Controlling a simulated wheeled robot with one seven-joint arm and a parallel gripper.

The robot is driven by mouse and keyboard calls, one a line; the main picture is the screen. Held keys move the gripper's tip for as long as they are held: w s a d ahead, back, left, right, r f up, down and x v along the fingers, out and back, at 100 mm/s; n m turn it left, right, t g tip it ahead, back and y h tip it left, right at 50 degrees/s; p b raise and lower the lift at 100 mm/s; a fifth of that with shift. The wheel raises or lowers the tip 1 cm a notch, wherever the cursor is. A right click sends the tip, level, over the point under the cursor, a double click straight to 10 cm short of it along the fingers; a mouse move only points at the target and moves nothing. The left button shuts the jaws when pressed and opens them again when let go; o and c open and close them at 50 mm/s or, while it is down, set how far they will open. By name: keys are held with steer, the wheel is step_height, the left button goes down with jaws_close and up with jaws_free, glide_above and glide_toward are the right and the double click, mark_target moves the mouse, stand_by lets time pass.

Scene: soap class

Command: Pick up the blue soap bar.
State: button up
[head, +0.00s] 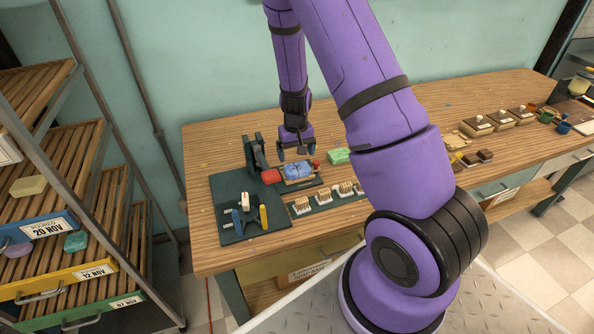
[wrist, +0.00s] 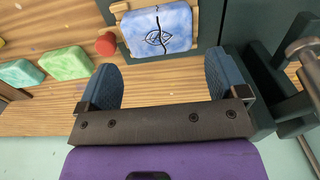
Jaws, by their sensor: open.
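The blue soap bar (head: 298,171) is marbled blue and white and lies in a wooden holder (wrist: 196,19) on the bench. In the wrist view the soap bar (wrist: 155,31) shows a dark leaf-like stamp and a thin dark line across it. My gripper (head: 295,151) is open and empty, pointing down just behind the soap in the head view. In the wrist view my gripper (wrist: 162,64) has its two blue fingers apart, with bare wood between them. The soap is beyond the fingertips, toward the top of the picture. The soap's far edge is cut off there.
A dark press-like fixture (head: 254,153) stands left of the soap, with a red handle (head: 271,176). A red knob (wrist: 107,43) is close beside the soap. Green bars (wrist: 65,63) lie to its side. Stamps (head: 345,188) stand in front. Clear bench lies behind the soap.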

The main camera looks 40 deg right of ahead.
mark_target(297, 167)
steer(key=shift+s+f, duration=0.2)
steer(key=shift+f, duration=2.65)
steer(key=shift+c, duration=0.2)
steer(key=c, duration=0.6)
